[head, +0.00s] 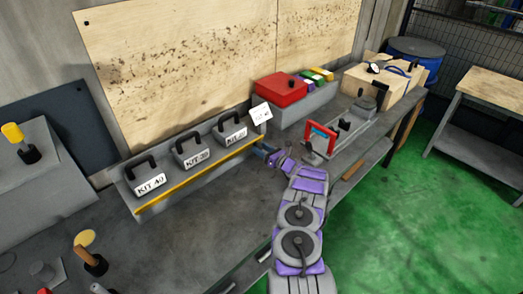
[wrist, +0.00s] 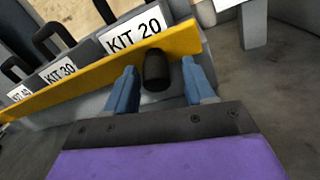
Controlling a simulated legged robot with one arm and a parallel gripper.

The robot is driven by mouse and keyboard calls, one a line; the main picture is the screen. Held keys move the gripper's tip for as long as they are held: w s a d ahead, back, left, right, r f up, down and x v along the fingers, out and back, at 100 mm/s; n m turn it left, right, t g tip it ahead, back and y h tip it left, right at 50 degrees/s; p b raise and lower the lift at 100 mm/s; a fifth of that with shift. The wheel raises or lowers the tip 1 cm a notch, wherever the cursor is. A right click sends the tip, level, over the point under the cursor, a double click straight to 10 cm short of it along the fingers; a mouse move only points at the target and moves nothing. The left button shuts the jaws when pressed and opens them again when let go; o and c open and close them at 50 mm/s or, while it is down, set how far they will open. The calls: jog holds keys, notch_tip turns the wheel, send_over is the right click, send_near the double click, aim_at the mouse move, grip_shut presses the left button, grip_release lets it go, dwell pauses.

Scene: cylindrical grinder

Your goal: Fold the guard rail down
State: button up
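The yellow guard rail (head: 195,178) runs along the front of a grey rack, before the kit boxes. In the wrist view the rail (wrist: 85,80) crosses in front of the lower part of the boxes, and a black knob (wrist: 157,70) sticks out from it toward me. My gripper (head: 263,149) is at the right end of the rail. In the wrist view my gripper (wrist: 160,85) is open, one blue finger on each side of the knob. A gap shows between the knob and each finger.
Handled boxes KIT 40 (head: 150,181), KIT 30 (head: 194,158) and KIT 20 (head: 234,134) stand in the rack. A white sign (head: 261,112) stands at its right end. A red box (head: 281,90) and a red-handled device (head: 320,137) are farther right. The bench in front is mostly clear.

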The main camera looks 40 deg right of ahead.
jog(key=shift+r, duration=0.1)
jog(key=shift+s, duration=0.5)
jog(key=s+d, duration=0.1)
jog(key=s, duration=0.4)
jog(key=s+d+p, duration=0.1)
jog(key=s, duration=0.4)
jog(key=s+d+p, duration=0.1)
jog(key=s, duration=0.5)
jog(key=shift+f, duration=0.35)
jog(key=shift+r, duration=0.1)
